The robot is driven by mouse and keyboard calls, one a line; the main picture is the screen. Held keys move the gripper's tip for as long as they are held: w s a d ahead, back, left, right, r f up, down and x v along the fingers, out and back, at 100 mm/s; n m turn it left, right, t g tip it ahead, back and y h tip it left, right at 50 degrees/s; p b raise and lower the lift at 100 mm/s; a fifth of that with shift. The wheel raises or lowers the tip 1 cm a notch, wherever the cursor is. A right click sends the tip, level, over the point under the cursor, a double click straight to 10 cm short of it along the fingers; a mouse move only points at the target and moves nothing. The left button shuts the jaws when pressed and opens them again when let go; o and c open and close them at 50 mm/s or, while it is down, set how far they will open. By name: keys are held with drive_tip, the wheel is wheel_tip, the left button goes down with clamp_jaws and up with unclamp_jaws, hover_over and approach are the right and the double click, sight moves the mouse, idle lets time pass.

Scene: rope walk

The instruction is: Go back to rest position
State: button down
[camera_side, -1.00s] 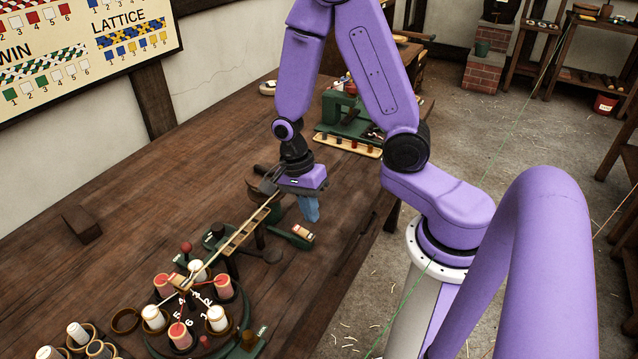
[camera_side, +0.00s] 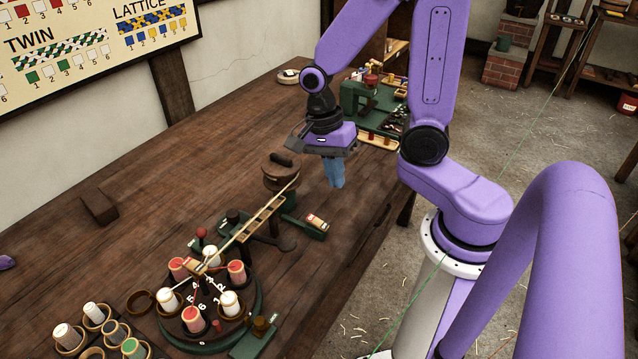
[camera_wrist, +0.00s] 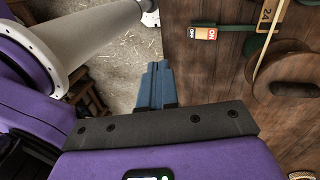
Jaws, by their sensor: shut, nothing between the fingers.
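My gripper (camera_side: 335,184) has blue fingers and a purple body. In the side view it hangs in the air above the table (camera_side: 150,190), near its right edge. It is shut and empty, with its fingers pointing down. In the wrist view the closed fingers (camera_wrist: 155,90) show side by side against the floor and the table edge. Nothing touches them.
A round green stand (camera_side: 205,345) with several thread bobbins is at the front.

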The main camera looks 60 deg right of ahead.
drive_tip(key=s+a+r+n+t, duration=0.1)
drive_tip(key=s+r+n, duration=0.1)
drive_tip(key=n, duration=0.8)
drive_tip(key=s+a+r+n+t, duration=0.1)
drive_tip(key=s+n, duration=0.4)
drive_tip(key=n, duration=0.5)
drive_tip(key=s+a+r+n, duration=0.3)
drive_tip(key=n, duration=0.6)
drive_tip(key=shift+s+n+t, duration=0.2)
drive_tip(key=shift+n+t, duration=0.2)
idle(0.7)
